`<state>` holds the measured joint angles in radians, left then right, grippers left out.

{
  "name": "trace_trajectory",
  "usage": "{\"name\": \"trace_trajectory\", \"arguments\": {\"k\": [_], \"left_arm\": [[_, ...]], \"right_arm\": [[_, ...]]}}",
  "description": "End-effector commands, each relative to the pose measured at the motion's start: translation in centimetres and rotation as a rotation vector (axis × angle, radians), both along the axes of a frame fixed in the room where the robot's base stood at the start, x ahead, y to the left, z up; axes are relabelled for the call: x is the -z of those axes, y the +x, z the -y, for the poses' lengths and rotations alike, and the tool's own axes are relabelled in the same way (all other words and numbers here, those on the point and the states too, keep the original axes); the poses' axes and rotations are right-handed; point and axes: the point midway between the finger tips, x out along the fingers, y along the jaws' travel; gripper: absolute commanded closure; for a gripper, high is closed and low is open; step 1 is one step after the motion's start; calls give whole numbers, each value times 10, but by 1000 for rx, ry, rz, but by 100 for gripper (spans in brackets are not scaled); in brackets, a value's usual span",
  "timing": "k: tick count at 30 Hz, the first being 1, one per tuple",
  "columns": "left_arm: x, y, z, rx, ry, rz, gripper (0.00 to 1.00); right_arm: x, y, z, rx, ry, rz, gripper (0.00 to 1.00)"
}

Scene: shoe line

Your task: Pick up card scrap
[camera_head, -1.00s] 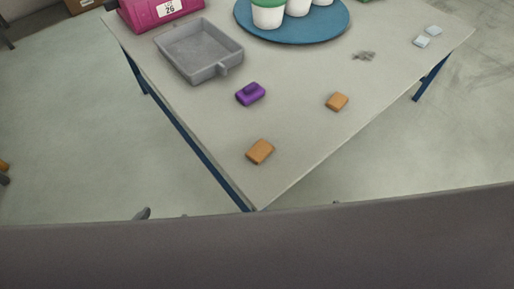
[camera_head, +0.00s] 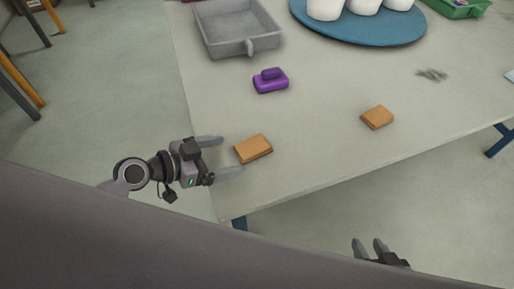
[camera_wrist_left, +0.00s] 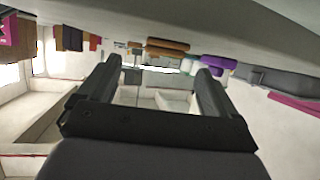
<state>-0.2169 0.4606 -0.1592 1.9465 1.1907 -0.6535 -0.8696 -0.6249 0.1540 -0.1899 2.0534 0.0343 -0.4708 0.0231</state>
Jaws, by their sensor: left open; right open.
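Two small orange-brown blocks, which look like the card scraps, lie on the table. The nearer card scrap (camera_head: 253,149) is close to the table's left front edge, and the other card scrap (camera_head: 377,117) is further right. My left gripper (camera_head: 220,156) is open and empty just left of the nearer scrap, its fingers pointing towards it, apart from it. In the left wrist view the orange-brown scraps (camera_wrist_left: 167,44) show beyond the open fingers. My right gripper (camera_head: 369,246) is open and empty below the table's front edge, at the bottom of the head view.
A purple brush-like block (camera_head: 270,81) lies behind the nearer scrap. A grey tray (camera_head: 224,48) stands at the back left. A blue round tray (camera_head: 375,31) holds white cups. Grey debris (camera_head: 432,75) lies at the right. Bare table separates these things.

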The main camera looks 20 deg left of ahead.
Motion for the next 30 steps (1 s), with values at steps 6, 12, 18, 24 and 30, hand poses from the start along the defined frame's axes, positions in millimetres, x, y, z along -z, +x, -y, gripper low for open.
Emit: {"name": "trace_trajectory", "arguments": {"k": [6, 12, 18, 24, 30], "left_arm": [[6, 17, 13, -1, -3, 1, 8], [16, 39, 28, -2, -4, 0, 8], [20, 46, 35, -1, 0, 0, 8], [20, 46, 35, -1, 0, -1, 14], [20, 45, 35, -1, 0, -1, 66]], "right_arm": [[-2, 0, -2, 2, 7, 3, 57], [2, -3, -2, 0, 5, -3, 57], [2, -4, -3, -1, 5, -3, 57], [1, -4, -3, -2, 5, -3, 57], [1, -3, -3, -3, 4, -1, 57]]}}
